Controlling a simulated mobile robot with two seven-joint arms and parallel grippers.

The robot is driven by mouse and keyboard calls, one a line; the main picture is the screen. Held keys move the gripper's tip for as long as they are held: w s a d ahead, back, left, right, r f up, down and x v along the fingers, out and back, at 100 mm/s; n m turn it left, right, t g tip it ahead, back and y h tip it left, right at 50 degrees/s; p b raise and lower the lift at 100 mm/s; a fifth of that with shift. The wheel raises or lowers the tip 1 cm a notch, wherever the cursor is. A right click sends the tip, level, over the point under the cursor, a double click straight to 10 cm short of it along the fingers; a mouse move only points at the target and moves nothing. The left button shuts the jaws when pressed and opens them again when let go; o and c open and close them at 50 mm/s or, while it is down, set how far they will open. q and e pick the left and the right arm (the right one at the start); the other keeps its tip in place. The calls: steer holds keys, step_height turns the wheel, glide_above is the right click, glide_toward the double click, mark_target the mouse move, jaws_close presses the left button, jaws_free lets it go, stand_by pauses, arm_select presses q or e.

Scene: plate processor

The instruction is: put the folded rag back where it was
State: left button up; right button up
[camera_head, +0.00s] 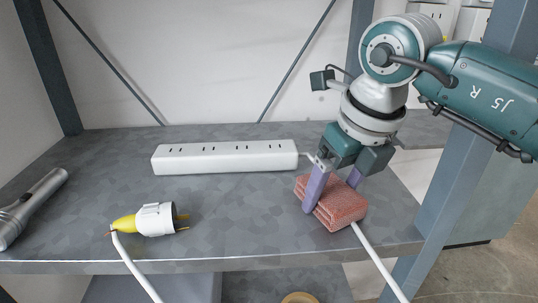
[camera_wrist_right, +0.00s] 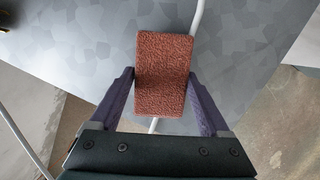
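The folded rag (camera_head: 340,208) is a reddish-brown, thick folded cloth at the right front of the grey shelf, above a white cable. In the right wrist view the rag (camera_wrist_right: 162,82) lies between the two purple fingers. My right gripper (camera_head: 334,196) points down at it, one finger on each long side. In the wrist view my right gripper (camera_wrist_right: 162,74) appears to touch both sides of the rag. Whether the rag rests on the shelf or is slightly lifted is hard to tell. My left gripper is not in view.
A white power strip (camera_head: 225,157) lies at the back of the shelf (camera_head: 240,230). A yellow and white plug (camera_head: 150,219) lies at the front left, and a grey flashlight (camera_head: 30,208) at the far left. A blue-grey post (camera_head: 450,170) stands right of the rag. The shelf middle is clear.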

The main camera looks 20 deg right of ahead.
steer(key=o, duration=0.3)
steer(key=shift+r, duration=0.35)
steer(key=v, duration=1.1)
steer(key=shift+r+p, duration=0.25)
steer(key=shift+p, duration=0.2)
steer(key=shift+s, duration=0.15)
